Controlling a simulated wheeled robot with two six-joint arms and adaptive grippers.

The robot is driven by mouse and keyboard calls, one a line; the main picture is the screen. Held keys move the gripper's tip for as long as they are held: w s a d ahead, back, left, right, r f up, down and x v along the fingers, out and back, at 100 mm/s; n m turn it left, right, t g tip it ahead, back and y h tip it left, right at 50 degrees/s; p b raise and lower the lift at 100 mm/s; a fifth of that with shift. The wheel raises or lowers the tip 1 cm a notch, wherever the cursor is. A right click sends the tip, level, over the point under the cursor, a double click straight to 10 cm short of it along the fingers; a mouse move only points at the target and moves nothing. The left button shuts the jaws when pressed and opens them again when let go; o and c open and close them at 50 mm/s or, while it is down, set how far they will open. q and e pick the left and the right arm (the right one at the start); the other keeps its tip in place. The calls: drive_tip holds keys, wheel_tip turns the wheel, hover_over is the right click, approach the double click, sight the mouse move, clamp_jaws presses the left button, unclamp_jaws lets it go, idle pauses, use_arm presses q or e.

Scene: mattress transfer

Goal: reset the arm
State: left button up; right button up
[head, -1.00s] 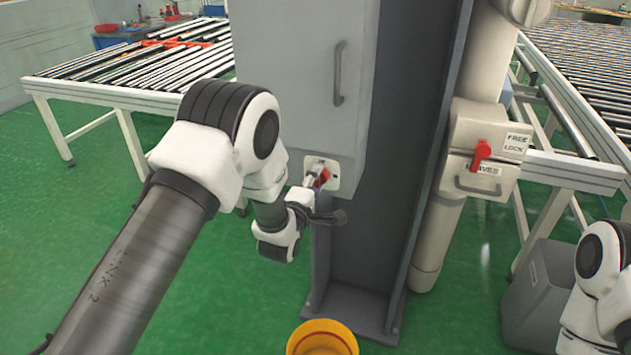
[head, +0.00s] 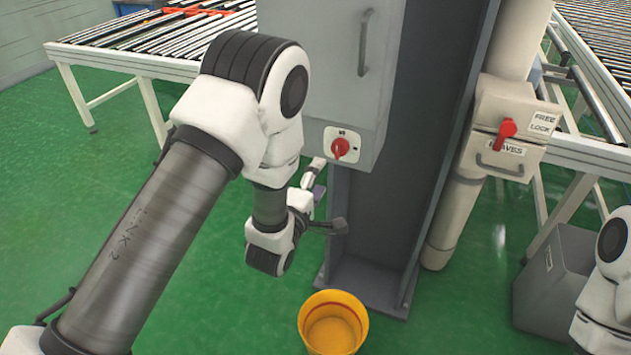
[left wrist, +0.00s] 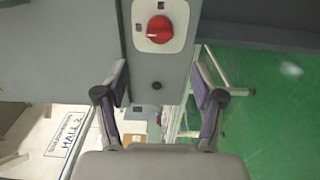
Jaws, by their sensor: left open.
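My left arm comes in from the left in the head view. Its gripper (head: 318,180) is below the red rotary switch (head: 340,147) on the grey cabinet and apart from it. The near parts of the wrist partly hide the gripper. In the left wrist view the two fingers (left wrist: 160,90) stand wide apart with nothing between them, and the red switch (left wrist: 160,29) on its pale plate lies beyond their tips. Of my right arm only white links show at the right edge of the head view; its gripper is out of view.
The grey cabinet (head: 318,75) hangs by a dark steel column (head: 400,180). A yellow bucket (head: 333,335) stands on the green floor in front. A box with a red lever (head: 506,130) is to the right, above a grey bin (head: 560,285). Roller conveyors stand behind on both sides.

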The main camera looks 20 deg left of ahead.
use_arm(q)
drive_tip(key=shift+s, duration=0.7)
drive_tip(key=s+a+f+m+g+y, duration=0.15)
drive_tip(key=s+f+g, duration=0.35)
drive_tip(key=s+f, duration=0.5)
drive_tip(key=s+a+f+m+g+h, duration=0.1)
drive_tip(key=s+a+f+m+g, duration=0.35)
drive_tip(key=f, duration=0.95)
drive_tip(key=s+d+f+m+g, duration=0.1)
drive_tip(key=s+m+g, duration=0.3)
drive_tip(key=s, duration=0.5)
drive_tip(key=s+d+f+m+g, duration=0.1)
drive_tip(key=s+f+m+g, duration=0.2)
drive_tip(key=s+m, duration=0.4)
drive_tip(key=s+g, duration=0.1)
drive_tip(key=s, duration=0.1)
drive_tip(key=shift+s+d+f, duration=0.15)
drive_tip(key=shift+s+f, duration=0.05)
drive_tip(key=shift+s, duration=0.2)
